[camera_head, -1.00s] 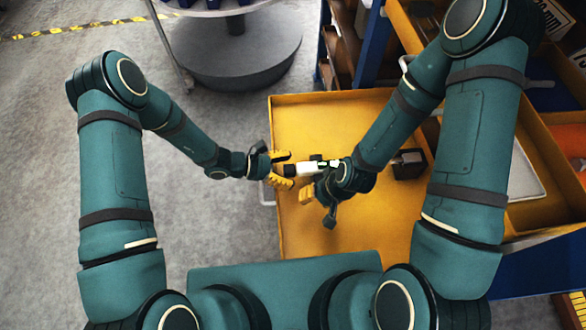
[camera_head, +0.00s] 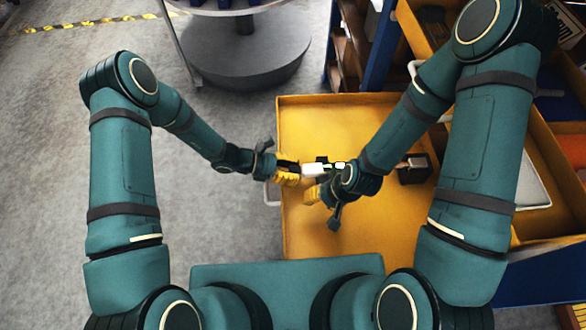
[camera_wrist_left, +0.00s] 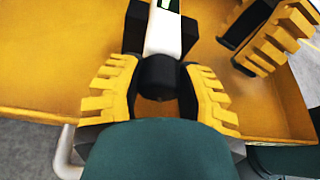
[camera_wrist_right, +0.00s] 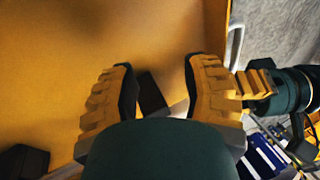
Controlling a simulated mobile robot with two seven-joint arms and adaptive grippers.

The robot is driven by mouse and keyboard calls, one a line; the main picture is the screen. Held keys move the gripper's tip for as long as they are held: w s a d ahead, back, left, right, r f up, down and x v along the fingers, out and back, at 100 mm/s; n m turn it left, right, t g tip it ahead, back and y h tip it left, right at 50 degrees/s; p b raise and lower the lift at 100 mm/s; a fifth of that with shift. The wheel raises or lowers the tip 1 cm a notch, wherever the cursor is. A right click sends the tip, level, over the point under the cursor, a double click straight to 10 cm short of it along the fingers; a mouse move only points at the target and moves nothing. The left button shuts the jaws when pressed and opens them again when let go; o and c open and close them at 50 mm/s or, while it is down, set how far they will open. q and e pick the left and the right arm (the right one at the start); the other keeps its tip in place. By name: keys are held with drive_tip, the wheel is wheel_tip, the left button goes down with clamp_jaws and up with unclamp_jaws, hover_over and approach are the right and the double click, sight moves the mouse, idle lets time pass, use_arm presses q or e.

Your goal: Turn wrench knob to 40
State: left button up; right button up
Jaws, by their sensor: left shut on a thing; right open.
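The wrench (camera_head: 313,169), with a white body and black parts, is level just above the yellow drawer. In the left wrist view its white shaft (camera_wrist_left: 163,38) leads to a black knob (camera_wrist_left: 158,74). My left gripper (camera_head: 289,171) is shut on this knob, with one yellow finger on each side. The scale reading is not legible. My right gripper (camera_head: 318,192) is open beside the wrench, at its right and nearer to me. In the right wrist view a dark piece (camera_wrist_right: 152,93) shows between its fingers; I cannot tell what it is.
The yellow drawer (camera_head: 325,235) is mostly bare. A small black block (camera_head: 412,170) stands at its right side. Shelving with bins and a pale tray (camera_head: 528,185) is at right. A round grey base (camera_head: 238,55) stands behind on the grey floor.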

use_arm(q)
drive_tip(key=shift+n+g, duration=0.8)
drive_tip(key=shift+n, duration=0.4)
drive_tip(key=o, duration=1.2)
drive_tip(key=v, duration=1.2)
drive_tip(key=shift+f, duration=0.1)
